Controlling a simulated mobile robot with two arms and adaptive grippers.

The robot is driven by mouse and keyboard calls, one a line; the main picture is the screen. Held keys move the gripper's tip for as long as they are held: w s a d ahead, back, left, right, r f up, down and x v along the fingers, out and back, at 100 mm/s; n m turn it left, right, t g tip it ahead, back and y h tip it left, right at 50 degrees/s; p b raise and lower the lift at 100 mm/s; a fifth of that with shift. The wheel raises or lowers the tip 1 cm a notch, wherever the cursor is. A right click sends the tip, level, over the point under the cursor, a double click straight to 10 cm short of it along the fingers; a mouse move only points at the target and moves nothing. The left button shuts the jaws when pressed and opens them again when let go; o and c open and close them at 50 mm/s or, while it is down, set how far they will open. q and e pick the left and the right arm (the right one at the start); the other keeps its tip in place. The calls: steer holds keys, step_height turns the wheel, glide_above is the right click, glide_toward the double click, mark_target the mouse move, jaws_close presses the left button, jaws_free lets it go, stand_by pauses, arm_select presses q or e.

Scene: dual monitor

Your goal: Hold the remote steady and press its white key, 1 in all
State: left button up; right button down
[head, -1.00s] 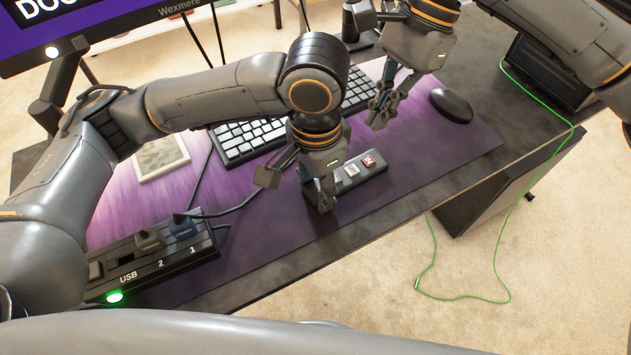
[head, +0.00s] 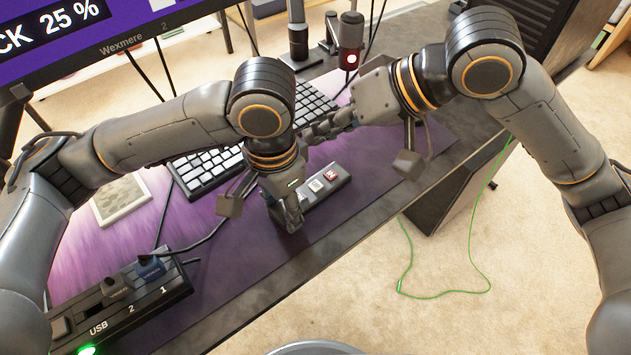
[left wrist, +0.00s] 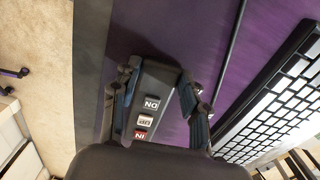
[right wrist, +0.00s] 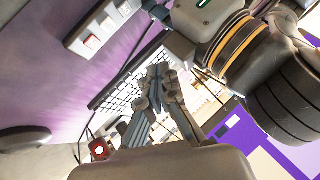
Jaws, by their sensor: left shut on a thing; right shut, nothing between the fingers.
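The dark remote (head: 339,181) lies on the purple mat. It carries a white key (head: 316,186) and a red key (head: 330,175). In the left wrist view the remote (left wrist: 156,82) also shows a dark key marked DN, then the white key (left wrist: 145,121) and the red key (left wrist: 140,135). My left gripper (head: 290,212) is shut on the remote's near end, fingers on either side. My right gripper (head: 328,127) is shut and empty, above the keyboard and apart from the remote. The remote (right wrist: 96,32) shows at the top of the right wrist view.
A keyboard (head: 205,172) lies behind the remote. A USB hub (head: 125,305) stands at the lower left and a pale square pad (head: 121,199) near it. A microphone (head: 351,42) stands at the back. A mouse (right wrist: 22,138) shows in the right wrist view. The table's front edge is near the remote.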

mark_target(321, 186)
stand_by(0.4)
steer(key=shift+f, duration=4.4)
steer(key=shift+f, duration=0.1)
steer(key=shift+f, duration=0.3)
steer(key=shift+f, duration=0.4)
steer(key=shift+r, duration=0.85)
steer(key=shift+r, duration=0.1)
